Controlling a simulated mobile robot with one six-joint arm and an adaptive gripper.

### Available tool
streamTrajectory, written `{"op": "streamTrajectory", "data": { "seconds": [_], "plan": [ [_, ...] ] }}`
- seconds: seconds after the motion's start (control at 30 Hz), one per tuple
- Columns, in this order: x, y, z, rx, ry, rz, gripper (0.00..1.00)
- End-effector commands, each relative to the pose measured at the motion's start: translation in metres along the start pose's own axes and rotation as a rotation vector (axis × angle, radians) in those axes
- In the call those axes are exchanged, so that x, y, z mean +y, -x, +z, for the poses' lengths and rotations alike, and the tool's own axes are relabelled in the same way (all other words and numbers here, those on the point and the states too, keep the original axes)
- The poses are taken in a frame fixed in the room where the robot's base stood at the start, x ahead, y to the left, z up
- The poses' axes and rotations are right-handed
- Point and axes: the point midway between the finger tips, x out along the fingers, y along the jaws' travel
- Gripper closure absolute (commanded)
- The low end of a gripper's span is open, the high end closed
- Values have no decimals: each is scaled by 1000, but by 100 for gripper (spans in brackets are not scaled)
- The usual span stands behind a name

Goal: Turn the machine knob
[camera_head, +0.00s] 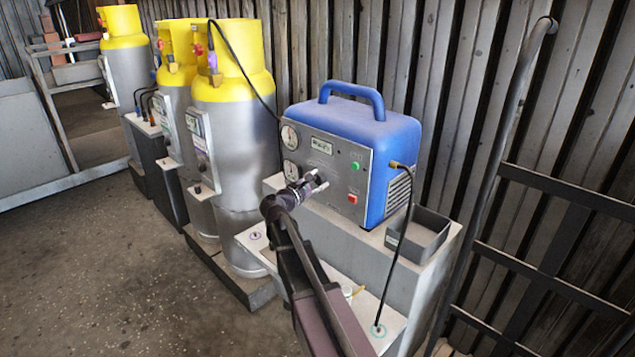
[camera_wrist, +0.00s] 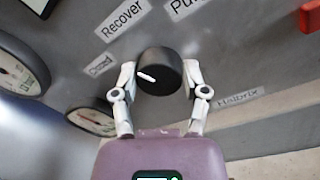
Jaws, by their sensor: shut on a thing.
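The machine (camera_head: 355,155) is a blue unit with a grey front panel, two gauges, a green button and a red button, standing on a grey cabinet. Its knob (camera_wrist: 160,72) is round and black with a white pointer line, on the grey panel in the wrist view. My gripper (camera_wrist: 161,78) has one finger on each side of the knob and is shut on it. The pointer lies slanted, its outer end toward the left. In the head view my gripper (camera_head: 314,185) is at the lower front panel and hides the knob.
Labels reading "Recover" (camera_wrist: 123,20) and others surround the knob. A gauge (camera_wrist: 92,118) is close on the left, and a red button (camera_wrist: 310,17) at upper right. A grey open tray (camera_head: 418,238) and a black hose (camera_head: 399,245) are right of the arm; yellow-topped cylinders (camera_head: 232,110) stand left.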

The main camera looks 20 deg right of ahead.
Motion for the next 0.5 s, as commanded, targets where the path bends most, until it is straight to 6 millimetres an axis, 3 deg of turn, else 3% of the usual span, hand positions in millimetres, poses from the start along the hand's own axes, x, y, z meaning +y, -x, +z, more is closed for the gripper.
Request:
{"op": "streamTrajectory", "data": {
  "seconds": [0.5],
  "plan": [
    [0, -2, 0, -27, -354, -2, 90]
  ]
}}
